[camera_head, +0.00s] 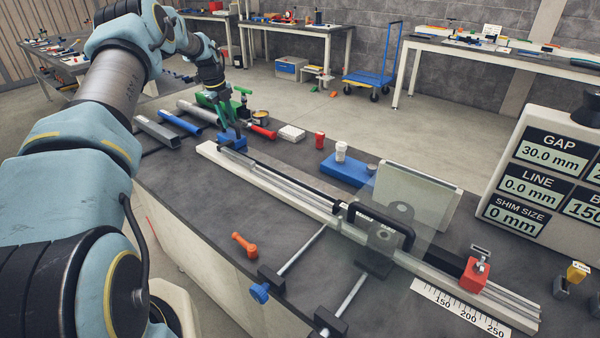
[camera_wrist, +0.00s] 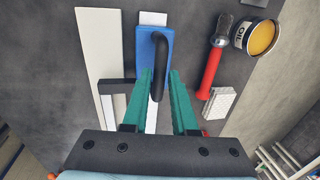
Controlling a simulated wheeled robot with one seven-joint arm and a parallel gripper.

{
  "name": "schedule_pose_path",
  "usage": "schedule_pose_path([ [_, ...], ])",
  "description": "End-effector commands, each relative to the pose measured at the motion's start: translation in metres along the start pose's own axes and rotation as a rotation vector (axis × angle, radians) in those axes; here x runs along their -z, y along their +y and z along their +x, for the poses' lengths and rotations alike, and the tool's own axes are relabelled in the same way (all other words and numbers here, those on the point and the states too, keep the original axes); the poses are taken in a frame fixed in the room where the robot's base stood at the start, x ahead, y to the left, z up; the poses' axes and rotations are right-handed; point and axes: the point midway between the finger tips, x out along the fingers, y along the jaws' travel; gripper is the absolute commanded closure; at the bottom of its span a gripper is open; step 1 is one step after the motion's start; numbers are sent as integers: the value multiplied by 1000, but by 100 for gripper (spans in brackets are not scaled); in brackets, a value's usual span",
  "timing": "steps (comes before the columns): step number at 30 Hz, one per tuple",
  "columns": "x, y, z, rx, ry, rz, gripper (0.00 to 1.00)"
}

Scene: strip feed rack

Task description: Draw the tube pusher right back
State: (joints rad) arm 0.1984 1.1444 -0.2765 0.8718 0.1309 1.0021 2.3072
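The tube pusher appears to be the blue block (camera_wrist: 143,50) with an upright black handle (camera_wrist: 158,48), at the far left end of the long rail (camera_head: 210,153). The block also shows in the head view (camera_head: 232,141). My gripper (camera_wrist: 160,73) has green fingers, which stand apart on either side of the handle in the wrist view. A gap shows on the right of the handle; the left finger is very close, and I cannot tell whether it touches. In the head view my gripper (camera_head: 222,122) is just above the block, partly hiding the handle.
A red-handled hammer (camera_wrist: 212,66), an oil tin (camera_wrist: 257,36) and a white tray (camera_wrist: 217,103) lie right of the pusher. A clear guard with a black handle (camera_head: 381,222) covers the rail's middle. A red clamp block (camera_head: 473,277) sits toward its right end.

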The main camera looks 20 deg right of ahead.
Motion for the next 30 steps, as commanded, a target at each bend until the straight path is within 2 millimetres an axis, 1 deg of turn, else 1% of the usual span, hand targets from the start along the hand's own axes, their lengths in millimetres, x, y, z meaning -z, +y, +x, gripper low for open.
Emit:
schedule_pose_path([
  [1,0,0,0,0,0,0,67],
  [5,0,0,0,-1,0,0,52],
  [6,0,0,0,-1,1,0,50],
  [13,0,0,0,-1,1,0,50],
  [17,0,0,-7,-1,1,0,50],
  [30,0,0,-48,-2,0,-1,50],
])
